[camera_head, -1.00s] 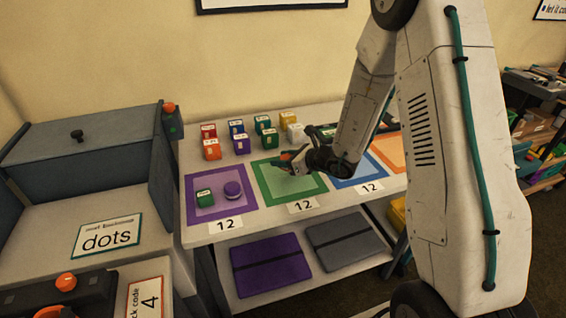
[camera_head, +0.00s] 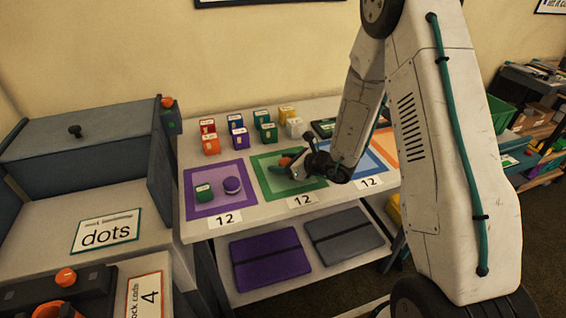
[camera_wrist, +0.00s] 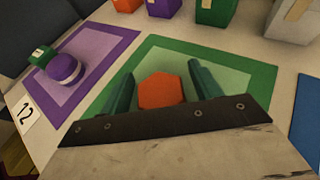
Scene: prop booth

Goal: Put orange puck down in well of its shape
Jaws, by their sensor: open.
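The orange puck (camera_wrist: 160,91) shows a six-sided face in the wrist view, over the green-bordered mat. It also shows in the head view (camera_head: 285,161) at the end of my arm. My gripper (camera_wrist: 160,74) is open, with one teal finger on each side of the puck and a visible gap at both sides. In the head view my gripper (camera_head: 292,164) is low over the green mat (camera_head: 265,180). Whether the puck rests on the mat is not clear. I cannot make out a well of its shape; my gripper hides part of the mat.
A purple mat (camera_head: 192,212) at the left holds a green block (camera_head: 204,192) and a purple puck (camera_head: 232,185). Several coloured blocks stand in rows behind. Blue (camera_head: 372,158) and orange (camera_head: 385,142) mats are partly behind my arm. A dark blue cabinet (camera_head: 85,145) stands left.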

